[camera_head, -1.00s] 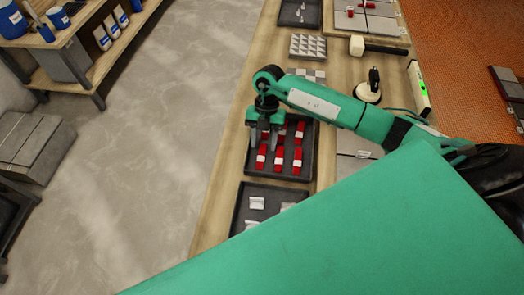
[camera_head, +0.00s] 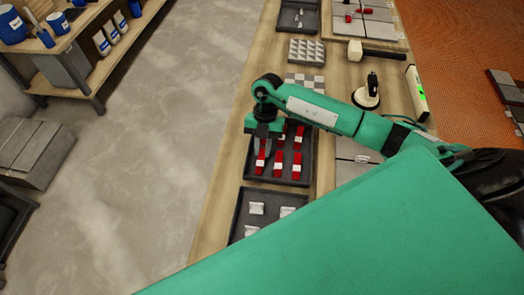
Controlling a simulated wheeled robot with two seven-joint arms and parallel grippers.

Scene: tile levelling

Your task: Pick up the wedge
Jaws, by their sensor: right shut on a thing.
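Several red wedges with pale marks lie in a dark tray (camera_head: 306,178) on the wooden bench, among them one at the upper right (camera_head: 299,137) and one at the lower middle (camera_head: 278,163). My right gripper (camera_head: 262,153) points down over the left side of this tray. It is shut on a red wedge (camera_head: 260,166), whose upper part the fingers hide. I cannot tell whether this wedge is clear of the tray floor. My left gripper is not in view.
A second dark tray (camera_head: 239,222) with grey-white clips sits nearer. Beyond are a block of grey pyramid shapes (camera_head: 307,50), a white-headed mallet (camera_head: 375,48), a suction cup (camera_head: 367,96) and a green-lit level (camera_head: 417,92). Bare floor lies left of the bench.

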